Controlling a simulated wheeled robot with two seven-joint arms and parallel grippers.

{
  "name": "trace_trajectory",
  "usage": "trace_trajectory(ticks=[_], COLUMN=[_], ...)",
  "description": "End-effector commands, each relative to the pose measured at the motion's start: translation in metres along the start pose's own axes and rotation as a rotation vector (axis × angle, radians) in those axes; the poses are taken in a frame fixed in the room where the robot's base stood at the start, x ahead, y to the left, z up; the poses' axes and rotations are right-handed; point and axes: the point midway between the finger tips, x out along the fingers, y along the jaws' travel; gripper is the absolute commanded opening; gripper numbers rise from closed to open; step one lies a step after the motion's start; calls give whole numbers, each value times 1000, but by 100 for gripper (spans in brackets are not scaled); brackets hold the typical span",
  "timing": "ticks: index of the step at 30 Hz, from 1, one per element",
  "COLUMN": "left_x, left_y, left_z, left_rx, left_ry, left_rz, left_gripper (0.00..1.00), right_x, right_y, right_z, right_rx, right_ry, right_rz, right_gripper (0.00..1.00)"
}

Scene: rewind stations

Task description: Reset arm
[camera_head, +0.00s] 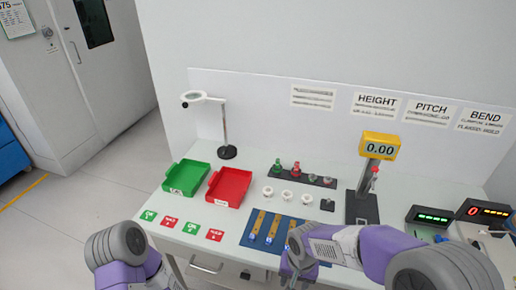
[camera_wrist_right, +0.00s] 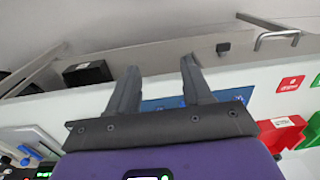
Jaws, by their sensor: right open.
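My right arm reaches in from the right in the head view, and its gripper (camera_head: 297,268) is over the front edge of the bench, by the blue mat (camera_head: 256,242). In the right wrist view the two dark fingers (camera_wrist_right: 160,68) stand apart with nothing between them. Part of the blue mat (camera_wrist_right: 165,103) shows behind them. My left arm shows at the lower left of the head view as a purple link with a grey joint; its gripper is not visible.
Brass-coloured strips (camera_head: 257,224) lie on the mat. A green tray (camera_head: 187,178), a red tray (camera_head: 229,187), a magnifier lamp (camera_head: 228,151), white rings (camera_head: 287,194) and a yellow gauge reading 0.00 (camera_head: 380,146) stand on the bench (camera_head: 150,213). A drawer handle (camera_head: 206,267) is below its front edge.

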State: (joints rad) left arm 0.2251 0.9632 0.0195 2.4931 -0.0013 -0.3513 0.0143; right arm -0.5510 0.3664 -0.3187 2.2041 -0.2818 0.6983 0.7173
Motion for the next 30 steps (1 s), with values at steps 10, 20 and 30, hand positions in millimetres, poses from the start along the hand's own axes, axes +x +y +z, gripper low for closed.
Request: trace_trajectory(ticks=[10, 20, 30], left_x=[0, 1, 0], left_y=[0, 0, 0], left_z=[-1, -1, -1], left_rx=[1, 0, 0], left_ry=[2, 2, 2], left_rz=[0, 0, 0], left_gripper=[43, 43, 43], right_x=[104, 210, 225], right_y=[10, 26, 28], right_z=[16, 73, 85], right_rx=[-52, -24, -11], right_ry=[-64, -52, -19], right_rz=[-121, -293, -319], right_gripper=[50, 50, 54])
